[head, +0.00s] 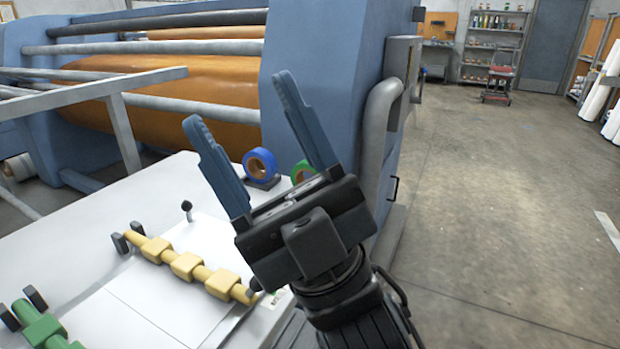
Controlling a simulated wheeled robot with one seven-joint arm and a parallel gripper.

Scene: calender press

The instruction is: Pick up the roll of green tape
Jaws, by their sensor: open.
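The roll of green tape (297,171) is at the far right part of the white table. Only its left part with a brown core shows; my gripper hides the rest. A roll of blue tape (262,163) stands upright on a small dark holder just left of it. My gripper (238,100) is open and empty, its two blue fingers spread and pointing up and away. It is in front of the tapes in the picture, and the green roll shows just above its body. I cannot tell the exact distance between them.
A yellow bar with blocks (186,266) and a green one (40,327) lie on the white table (60,235). A small black knob (187,206) stands near the yellow bar. The blue press (318,40) with orange rollers rises behind. Open floor (490,200) lies right.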

